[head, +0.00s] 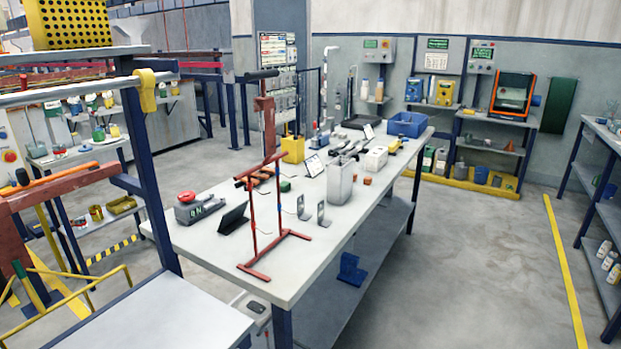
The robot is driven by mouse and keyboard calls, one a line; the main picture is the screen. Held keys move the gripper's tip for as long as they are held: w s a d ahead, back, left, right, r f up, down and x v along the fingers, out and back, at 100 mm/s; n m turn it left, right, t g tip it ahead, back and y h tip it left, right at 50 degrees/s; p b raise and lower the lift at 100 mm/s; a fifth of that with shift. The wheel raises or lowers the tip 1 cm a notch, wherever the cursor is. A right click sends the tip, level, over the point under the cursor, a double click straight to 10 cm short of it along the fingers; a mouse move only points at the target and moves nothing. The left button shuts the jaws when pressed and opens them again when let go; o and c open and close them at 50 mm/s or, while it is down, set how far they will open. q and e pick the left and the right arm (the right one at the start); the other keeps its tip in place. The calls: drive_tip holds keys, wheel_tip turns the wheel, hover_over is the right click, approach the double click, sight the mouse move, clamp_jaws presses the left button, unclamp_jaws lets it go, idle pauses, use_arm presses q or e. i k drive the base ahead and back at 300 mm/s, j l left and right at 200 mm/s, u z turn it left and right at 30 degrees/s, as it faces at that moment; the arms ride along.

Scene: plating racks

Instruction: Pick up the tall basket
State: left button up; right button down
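No single object is clearly marked as the tall basket. A tall grey open-topped container (340,181) stands upright on the white worktable (240,238), right of the red rack stand; I cannot tell whether its walls are mesh. A yellow perforated box (67,23) sits high at the upper left on a shelf, and its lower part is near the frame of a blue post. A yellow bin (293,148) stands further back on the worktable. Neither of my grippers shows in the head view, and nothing is seen touching these objects.
The red rack stand (268,270) stands at the table's near part, beside a dark tablet (232,217) and a grey device with a red knob (194,209). Small metal brackets (322,213) stand near the grey container. A blue crate (407,124) is at the far end. Floor right of the table is clear.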

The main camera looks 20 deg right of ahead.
sight(340, 175)
drive_tip(key=i+l+u, duration=0.15)
drive_tip(key=l, duration=0.2)
drive_tip(key=l+u, duration=0.1)
drive_tip(key=l, duration=0.25)
drive_tip(key=i+l+u, duration=0.15)
drive_tip(key=l, duration=0.2)
drive_tip(key=i+l+u, duration=0.1)
drive_tip(key=l, duration=0.65)
drive_tip(key=i+l, duration=0.1)
drive_tip(key=l, duration=0.65)
drive_tip(key=i+l+u, duration=0.15)
drive_tip(key=l, duration=0.55)
